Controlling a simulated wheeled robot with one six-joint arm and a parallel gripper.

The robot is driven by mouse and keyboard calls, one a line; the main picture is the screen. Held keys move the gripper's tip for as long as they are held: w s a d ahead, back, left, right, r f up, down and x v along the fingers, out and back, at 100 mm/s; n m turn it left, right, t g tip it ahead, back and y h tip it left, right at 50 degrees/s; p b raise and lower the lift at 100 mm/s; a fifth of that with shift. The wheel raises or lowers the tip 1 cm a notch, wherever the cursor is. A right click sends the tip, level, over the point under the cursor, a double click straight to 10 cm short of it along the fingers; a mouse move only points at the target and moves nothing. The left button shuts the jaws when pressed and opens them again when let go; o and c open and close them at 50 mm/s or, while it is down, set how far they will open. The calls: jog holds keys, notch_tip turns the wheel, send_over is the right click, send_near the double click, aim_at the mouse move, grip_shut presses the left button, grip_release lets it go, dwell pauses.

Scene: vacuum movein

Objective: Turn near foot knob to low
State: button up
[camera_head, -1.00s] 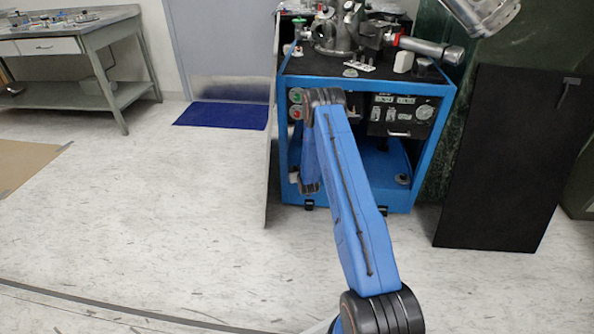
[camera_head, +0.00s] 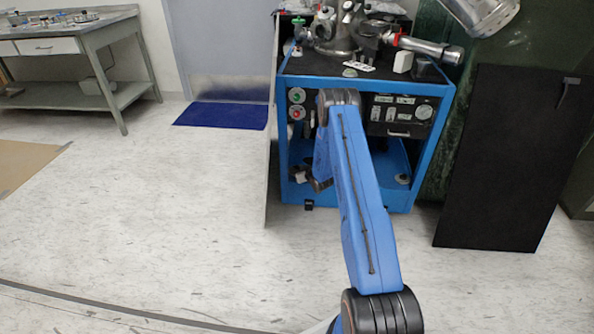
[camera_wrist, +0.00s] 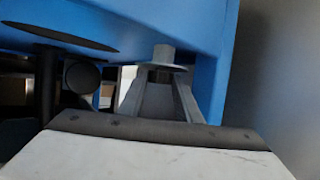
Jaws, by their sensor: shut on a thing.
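The blue cart (camera_head: 434,150) stands ahead of me, with its lower frame edge (camera_wrist: 205,45) close above my gripper in the wrist view. The near foot knob (camera_wrist: 163,69) hangs under that edge, with a grey disc and a short stem. My gripper (camera_wrist: 165,82) has its two grey fingers on either side of the knob, just below the disc, and is shut on it. The fingers hide most of the knob's lower part. In the head view my gripper (camera_head: 301,176) is at the cart's lower left front corner. The knob's setting cannot be read.
A dark caster (camera_wrist: 82,77) and a dark disc (camera_wrist: 60,38) sit left of my fingers. Metal vacuum parts (camera_head: 340,35) stand on the cart top. A black panel (camera_head: 500,170) leans at right.

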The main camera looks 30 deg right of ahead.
jog(key=n+y, duration=0.1)
jog(key=y, duration=0.1)
jog(key=d+n+y, duration=0.1)
jog(key=n+y, duration=0.1)
jog(key=shift+n+g, duration=0.3)
jog(key=shift+g, duration=0.1)
jog(key=shift+w+d+n+g+y, duration=0.1)
jog(key=shift+n+g+y, duration=0.45)
jog(key=shift+n+y, duration=0.45)
jog(key=shift+w+d+n+g+y, duration=0.1)
jog(key=shift+n+g+y, duration=0.45)
jog(key=shift+n+y, duration=0.65)
jog(key=shift+y, duration=0.2)
jog(key=o, duration=0.8)
notch_tip(320, 180, up, 10)
